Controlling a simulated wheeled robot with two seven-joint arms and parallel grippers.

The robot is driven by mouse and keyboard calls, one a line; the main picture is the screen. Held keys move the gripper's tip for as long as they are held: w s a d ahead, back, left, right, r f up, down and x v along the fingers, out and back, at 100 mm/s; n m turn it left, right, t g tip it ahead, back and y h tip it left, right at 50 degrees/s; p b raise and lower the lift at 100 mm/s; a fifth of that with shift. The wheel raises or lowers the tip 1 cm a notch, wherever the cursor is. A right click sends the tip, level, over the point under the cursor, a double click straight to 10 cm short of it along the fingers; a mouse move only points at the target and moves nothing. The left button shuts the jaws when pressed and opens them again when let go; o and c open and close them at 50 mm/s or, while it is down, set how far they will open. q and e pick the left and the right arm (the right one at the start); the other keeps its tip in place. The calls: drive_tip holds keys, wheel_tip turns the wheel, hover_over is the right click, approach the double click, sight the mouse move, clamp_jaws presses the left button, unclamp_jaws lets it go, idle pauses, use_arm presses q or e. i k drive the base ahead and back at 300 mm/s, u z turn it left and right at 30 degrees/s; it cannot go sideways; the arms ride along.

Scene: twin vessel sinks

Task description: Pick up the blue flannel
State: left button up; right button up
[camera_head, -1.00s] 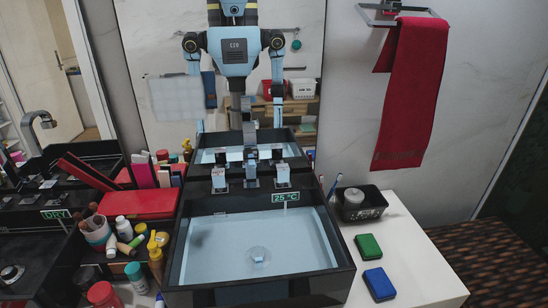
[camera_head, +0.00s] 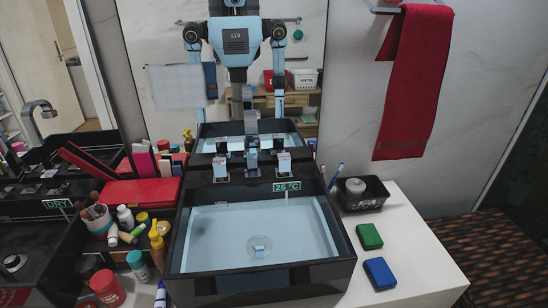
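No blue flannel shows directly. A dark blue cloth hangs behind me in the mirror reflection (camera_head: 210,80), partly covered by my reflected arm. A red towel (camera_head: 413,85) hangs from a rail on the right wall. A blue block, like a sponge (camera_head: 380,274), lies on the white counter to the right of the near sink, with a green one (camera_head: 369,237) behind it. Neither of my grippers shows directly. My body and both arms hanging down show only in the mirror, where the gripper fingers are too small to read.
A black vessel sink (camera_head: 345,262) fills the middle front. A black tray (camera_head: 363,203) stands to its right. Several bottles, including an amber pump bottle (camera_head: 157,247), and a red case (camera_head: 140,192) crowd its left. The white counter's front right (camera_head: 432,270) is clear.

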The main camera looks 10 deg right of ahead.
sight(379, 272)
drive_tip(key=z, duration=1.3)
